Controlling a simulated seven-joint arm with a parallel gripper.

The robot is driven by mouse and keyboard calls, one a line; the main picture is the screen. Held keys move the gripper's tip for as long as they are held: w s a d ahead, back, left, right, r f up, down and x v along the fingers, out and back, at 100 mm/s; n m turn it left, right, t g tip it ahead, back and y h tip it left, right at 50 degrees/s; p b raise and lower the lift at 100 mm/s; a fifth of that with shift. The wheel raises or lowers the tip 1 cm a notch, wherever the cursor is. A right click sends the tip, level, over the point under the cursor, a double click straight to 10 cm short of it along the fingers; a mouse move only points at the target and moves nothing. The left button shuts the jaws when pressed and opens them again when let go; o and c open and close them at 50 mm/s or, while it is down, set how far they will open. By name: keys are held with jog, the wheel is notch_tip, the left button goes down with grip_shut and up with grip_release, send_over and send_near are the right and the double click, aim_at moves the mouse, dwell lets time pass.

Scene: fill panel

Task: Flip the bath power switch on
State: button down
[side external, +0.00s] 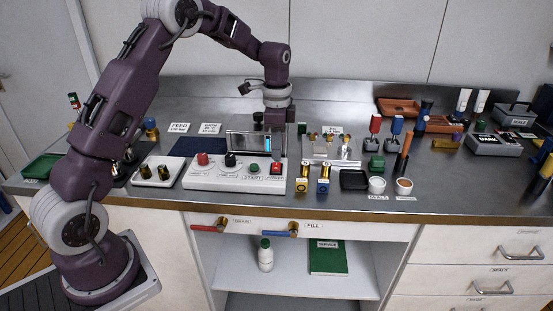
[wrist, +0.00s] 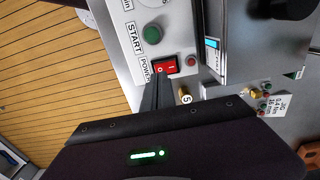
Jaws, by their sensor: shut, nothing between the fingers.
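The red POWER rocker switch (wrist: 166,66) sits on the white control panel (side external: 225,182), beside the green START button (wrist: 152,34). Its O and I marks show in the wrist view; which side is pressed down I cannot tell. My gripper (wrist: 157,80) is shut and empty. Its fingertips are at the O end of the switch in the wrist view; whether they touch it is unclear. In the side view my gripper (side external: 277,160) points down over the right end of the panel, and the switch is only partly visible there.
A metal-framed bath box with a blue level strip (wrist: 211,43) stands close behind the switch. A small red indicator (wrist: 191,61) is beside the switch.

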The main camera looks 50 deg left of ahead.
aim_at(276, 169)
jog(key=shift+f, duration=1.7)
jog(key=shift+s+d+f, duration=0.15)
jog(key=shift+s+f, duration=0.05)
jog(key=shift+f, duration=0.2)
jog(key=shift+w, duration=0.1)
